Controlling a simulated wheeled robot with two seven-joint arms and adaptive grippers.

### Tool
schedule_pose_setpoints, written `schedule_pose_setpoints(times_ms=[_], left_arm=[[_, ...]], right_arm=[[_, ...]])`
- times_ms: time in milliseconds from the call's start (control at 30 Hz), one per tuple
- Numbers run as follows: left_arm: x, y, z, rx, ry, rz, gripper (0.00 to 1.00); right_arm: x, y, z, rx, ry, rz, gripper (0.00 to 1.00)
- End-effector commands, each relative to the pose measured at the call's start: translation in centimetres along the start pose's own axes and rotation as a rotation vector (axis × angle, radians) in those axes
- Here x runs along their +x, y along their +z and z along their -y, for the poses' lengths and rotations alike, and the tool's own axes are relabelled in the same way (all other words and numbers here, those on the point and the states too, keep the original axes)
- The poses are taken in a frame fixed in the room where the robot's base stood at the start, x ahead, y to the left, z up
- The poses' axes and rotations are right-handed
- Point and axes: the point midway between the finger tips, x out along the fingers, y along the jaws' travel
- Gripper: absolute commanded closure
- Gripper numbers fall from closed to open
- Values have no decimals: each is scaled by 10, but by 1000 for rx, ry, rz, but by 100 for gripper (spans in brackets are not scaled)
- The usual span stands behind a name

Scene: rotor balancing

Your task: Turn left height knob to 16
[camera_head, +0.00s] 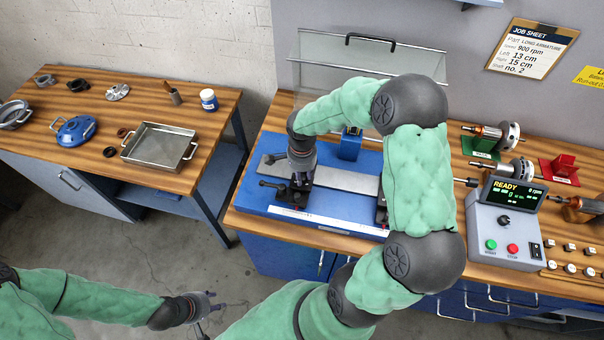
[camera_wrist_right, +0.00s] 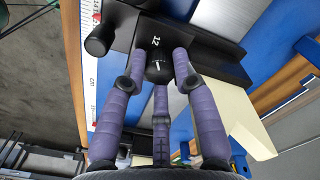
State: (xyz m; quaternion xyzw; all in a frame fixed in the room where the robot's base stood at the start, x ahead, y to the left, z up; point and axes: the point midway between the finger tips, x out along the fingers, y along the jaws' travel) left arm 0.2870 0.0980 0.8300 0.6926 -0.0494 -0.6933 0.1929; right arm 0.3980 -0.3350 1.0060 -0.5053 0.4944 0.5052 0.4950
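The left height knob (camera_wrist_right: 158,70) is a dark knob with a small white mark on a black support block (camera_wrist_right: 205,45). A white "12" is printed on the block beside it. My right gripper (camera_wrist_right: 159,62) has its purple fingers around the knob, and they appear closed against it. In the head view my right gripper (camera_head: 299,187) reaches down onto the left support of the blue balancing machine (camera_head: 258,203); the knob is hidden there. My left gripper (camera_head: 214,302) is empty, low at the left over the floor, with its fingers apart.
A white cm scale (camera_wrist_right: 92,60) with a red pointer runs beside the block. My right arm hides the machine's right part. The control box (camera_head: 505,222) reads READY, 0 rpm. Rotors (camera_head: 488,136) stand at right. A side table (camera_head: 95,100) holds a metal tray (camera_head: 150,152).

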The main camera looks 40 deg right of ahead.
Motion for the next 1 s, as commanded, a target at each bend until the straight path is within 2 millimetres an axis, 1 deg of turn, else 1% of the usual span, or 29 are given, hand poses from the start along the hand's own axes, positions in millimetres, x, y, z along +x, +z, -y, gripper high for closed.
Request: schedule_pose_setpoints(times_ms=[167,267,500,600,933,967,1000], left_arm=[[0,0,0,0,0,0,60],[2,0,1,0,0,0,60],[6,0,2,0,0,0,60],[7,0,2,0,0,0,60],[7,0,2,0,0,0,60],[7,0,2,0,0,0,60],[7,0,2,0,0,0,60]], right_arm=[[0,0,0,-2,1,0,100],[0,0,0,-34,1,0,100],[1,0,0,-213,2,0,100],[1,0,0,-261,2,0,100],[0,0,0,-281,2,0,100],[0,0,0,-280,2,0,68],[0,0,0,-280,2,0,57]])
